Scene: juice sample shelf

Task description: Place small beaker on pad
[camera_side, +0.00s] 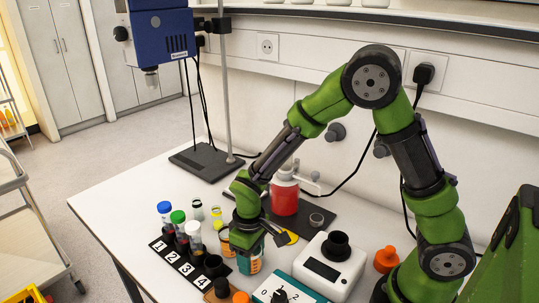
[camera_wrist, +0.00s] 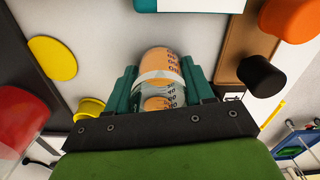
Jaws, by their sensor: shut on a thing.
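My gripper (camera_wrist: 160,82) has teal finger pads shut on the sides of a small beaker (camera_wrist: 163,62). The beaker is clear, with dark markings, a white band and orange contents. In the side view the held beaker (camera_side: 250,264) shows orange between the teal pads, low over the front part of the table. I cannot tell if its base touches the table. A flat yellow disc (camera_side: 291,238), perhaps the pad, lies right of my gripper and is partly hidden by it. The disc also shows at the left in the wrist view (camera_wrist: 52,58).
A numbered black rack (camera_side: 180,262) with capped tubes stands at left. A white device (camera_side: 330,268) and a teal-edged box (camera_side: 290,290) are at right and front. Another orange vessel (camera_side: 226,241) shows beside the wrist.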

